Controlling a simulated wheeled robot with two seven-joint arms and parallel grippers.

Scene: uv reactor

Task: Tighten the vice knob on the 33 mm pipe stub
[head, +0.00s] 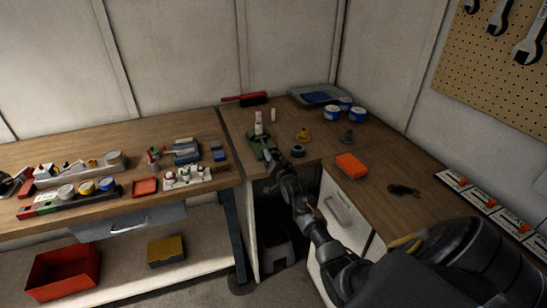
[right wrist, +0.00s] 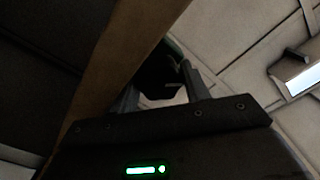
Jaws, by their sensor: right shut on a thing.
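The green vice (head: 256,142) stands at the front edge of the corner bench. A white upright pipe stub (head: 258,124) rises from it; the jaw contact is too small to tell. My right gripper (head: 270,164) is at the vice's front, by the bench edge. In the right wrist view its fingers (right wrist: 162,92) stand on both sides of a dark part, which I take for the vice knob (right wrist: 158,76), shut on it. A bit of green vice body shows behind. The knob is hidden by my gripper in the head view. My left gripper is out of view.
A second white piece (head: 273,114) stands right of the vice. The left bench holds several small items, including a red tray (head: 145,186).

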